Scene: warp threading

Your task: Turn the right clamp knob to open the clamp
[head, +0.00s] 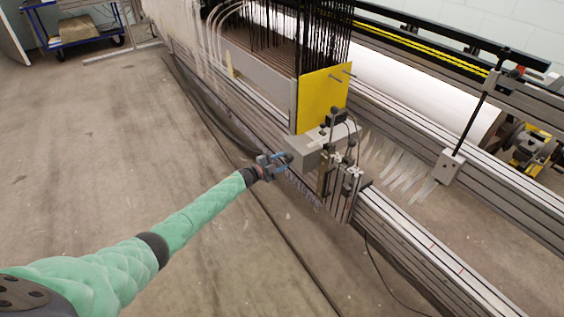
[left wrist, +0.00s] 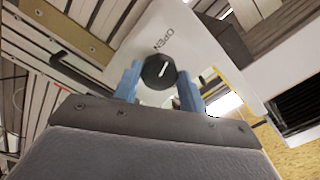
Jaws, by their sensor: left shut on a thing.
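The clamp knob (left wrist: 158,72) is black and round with a white pointer line, and sits on a pale clamp housing (left wrist: 195,48) marked "OPEN". The housing shows in the head view as a grey box (head: 306,150) on the near rail, below a yellow plate. My left gripper (head: 283,160) reaches it from the left. In the left wrist view its blue fingers stand on either side of the knob, shut on it. In the head view the fingers hide the knob. My right gripper is not in view.
The yellow plate (head: 322,92) stands over the housing, with black warp threads (head: 325,35) above. Small posts and cables (head: 338,150) crowd the housing's right side. A long metal rail (head: 420,245) runs to the lower right. The floor (head: 100,150) at left is open; a blue cart (head: 80,28) stands far off.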

